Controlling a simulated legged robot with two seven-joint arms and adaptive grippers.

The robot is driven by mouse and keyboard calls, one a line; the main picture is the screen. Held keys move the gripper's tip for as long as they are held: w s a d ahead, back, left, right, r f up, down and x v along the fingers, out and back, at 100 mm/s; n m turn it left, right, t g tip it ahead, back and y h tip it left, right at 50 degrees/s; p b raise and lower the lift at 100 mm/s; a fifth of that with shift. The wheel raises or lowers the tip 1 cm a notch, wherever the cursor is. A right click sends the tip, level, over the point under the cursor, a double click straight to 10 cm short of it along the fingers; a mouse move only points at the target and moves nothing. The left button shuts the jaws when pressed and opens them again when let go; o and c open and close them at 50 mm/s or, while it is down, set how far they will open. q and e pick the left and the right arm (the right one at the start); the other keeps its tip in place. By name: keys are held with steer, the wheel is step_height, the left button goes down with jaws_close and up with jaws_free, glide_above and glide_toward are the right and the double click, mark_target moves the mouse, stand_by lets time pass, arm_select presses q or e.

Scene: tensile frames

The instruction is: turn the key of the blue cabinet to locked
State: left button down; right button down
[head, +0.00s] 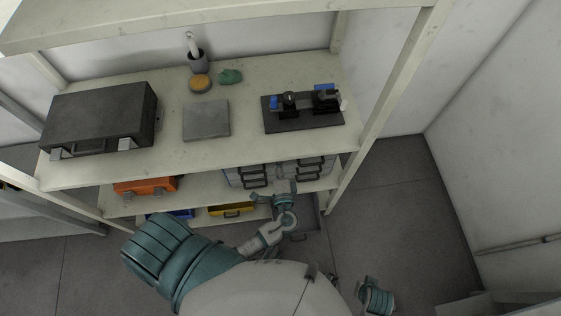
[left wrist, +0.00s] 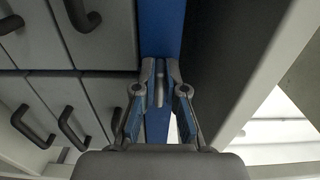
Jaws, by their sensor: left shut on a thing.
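The blue cabinet (head: 232,178) stands on a lower shelf, with grey drawers and dark handles. In the left wrist view its blue front strip (left wrist: 163,25) runs upright beside the drawers. My left gripper (head: 285,188) is at the cabinet front; its fingertips (left wrist: 160,68) also show in the left wrist view. They are shut on a small grey key (left wrist: 159,88), which lies upright in the picture against the blue strip. The keyhole is hidden behind the fingers.
Grey drawers (left wrist: 99,40) with protruding handles are close to the left of the fingers. An orange case (head: 146,186) and a yellow bin (head: 231,209) lie on lower shelves. The upper shelf (head: 165,160) overhangs the cabinet. A shelf post (head: 375,105) stands at right.

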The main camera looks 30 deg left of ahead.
arm_select(q)
steer(key=shift+s+a+f, duration=0.1)
steer(key=shift+a+f, duration=0.1)
steer(key=shift+a, duration=0.05)
steer(key=c, duration=1.2)
jaws_free()
steer(key=shift+a, duration=0.1)
steer(key=shift+c, duration=0.2)
steer(key=shift+a, duration=0.1)
steer(key=shift+d+r, duration=0.1)
steer(key=shift+d, duration=0.15)
steer(key=v, duration=1.2)
